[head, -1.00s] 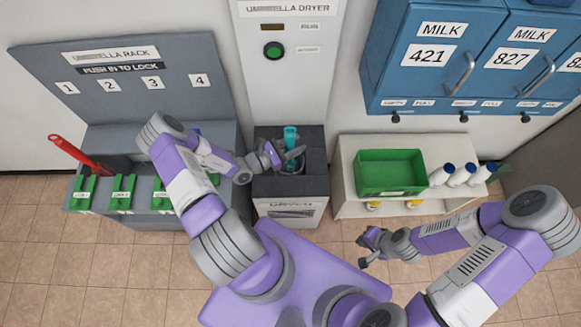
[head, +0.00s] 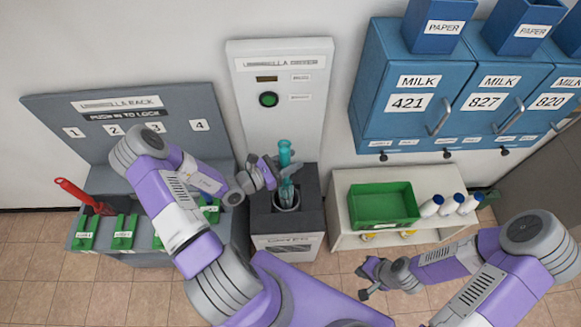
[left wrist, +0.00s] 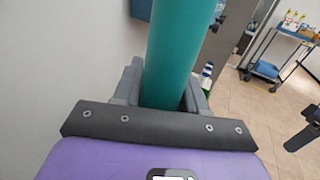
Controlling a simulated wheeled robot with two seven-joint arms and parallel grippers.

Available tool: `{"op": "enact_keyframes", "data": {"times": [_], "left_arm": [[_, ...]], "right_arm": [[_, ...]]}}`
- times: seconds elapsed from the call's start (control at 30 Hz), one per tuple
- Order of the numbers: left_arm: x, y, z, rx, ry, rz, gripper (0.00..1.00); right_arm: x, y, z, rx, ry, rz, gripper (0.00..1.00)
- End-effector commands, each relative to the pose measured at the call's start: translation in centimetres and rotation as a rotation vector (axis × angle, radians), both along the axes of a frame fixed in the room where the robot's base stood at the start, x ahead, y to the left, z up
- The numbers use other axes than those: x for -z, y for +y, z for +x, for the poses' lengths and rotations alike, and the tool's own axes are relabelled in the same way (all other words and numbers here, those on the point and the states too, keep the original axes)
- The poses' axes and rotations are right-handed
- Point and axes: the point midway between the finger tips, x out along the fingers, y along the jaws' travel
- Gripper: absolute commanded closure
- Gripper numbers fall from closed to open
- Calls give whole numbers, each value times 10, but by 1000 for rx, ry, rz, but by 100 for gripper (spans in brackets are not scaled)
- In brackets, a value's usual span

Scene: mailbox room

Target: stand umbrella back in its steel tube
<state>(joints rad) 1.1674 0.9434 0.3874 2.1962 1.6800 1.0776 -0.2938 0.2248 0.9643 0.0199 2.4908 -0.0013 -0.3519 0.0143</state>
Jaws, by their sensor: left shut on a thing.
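A teal umbrella (head: 285,158) stands upright with its lower end in or just above the round steel tube (head: 286,202) in the dark top of the umbrella dryer (head: 278,100); the exact depth is hard to tell. My left gripper (head: 272,172) is shut on the umbrella's upper part. In the left wrist view the teal shaft (left wrist: 180,50) rises between the two fingers (left wrist: 160,92). My right gripper (head: 368,278) hangs empty over the floor at lower right; its jaws appear apart.
The umbrella rack (head: 150,120) with numbered places and green latches is at left, holding a red umbrella (head: 78,190). A green crate (head: 384,205) and white bottles (head: 450,204) sit on a shelf at right. Blue milk boxes (head: 420,95) hang above.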

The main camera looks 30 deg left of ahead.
Motion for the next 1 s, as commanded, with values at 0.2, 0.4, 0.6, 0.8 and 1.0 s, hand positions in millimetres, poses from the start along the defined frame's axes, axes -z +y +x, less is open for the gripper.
{"op": "enact_keyframes", "data": {"times": [0.2, 0.4, 0.6, 0.8, 1.0], "left_arm": [[-30, -1, 0, 2, -2, -1, 100], [-54, 0, 0, 1, -2, -1, 100], [-79, 0, 0, 1, -1, -1, 100], [-103, 0, 0, 1, -2, -1, 100], [-126, 0, 0, 1, -2, -1, 100]], "right_arm": [[-12, 0, 0, 0, 0, 0, 100], [-32, 0, 0, 0, 0, 0, 100], [-56, 0, 0, 0, 0, 0, 100], [-79, 0, 0, 0, 0, 0, 100], [-102, 0, 0, 0, 0, 0, 100]]}}
